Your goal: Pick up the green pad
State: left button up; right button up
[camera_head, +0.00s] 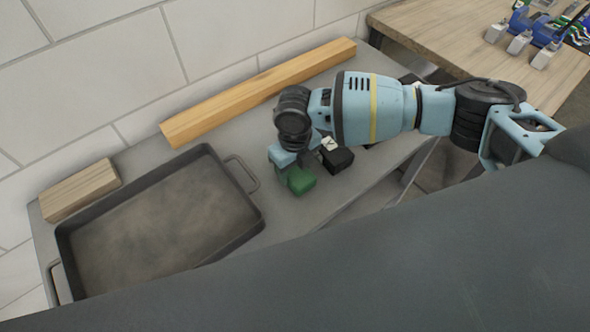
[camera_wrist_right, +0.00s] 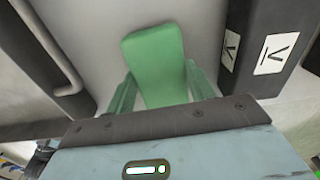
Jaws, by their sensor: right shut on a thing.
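The green pad (camera_head: 301,181) is a small block over the grey worktop, in front of my right gripper (camera_head: 288,172) in the head view. In the right wrist view the green pad (camera_wrist_right: 154,55) sits between the two greenish fingers of my right gripper (camera_wrist_right: 160,88), which is shut on it. The pad's far end sticks out past the fingers, and its near end is hidden by the gripper body. Whether the pad touches the worktop is hard to tell. My left gripper is not in view.
A black block (camera_head: 341,161) with a white label stands close beside the pad. A dark metal tray (camera_head: 228,240) with handles lies to the left. A wooden block (camera_head: 80,190) and a long wooden plank (camera_head: 260,92) lie along the tiled wall. The grey worktop (camera_head: 284,218) has some free room in front.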

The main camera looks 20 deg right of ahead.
aim_at(295, 170)
notch_tip(295, 170, up, 10)
jog(key=shift+f, duration=0.15)
dwell(0.3)
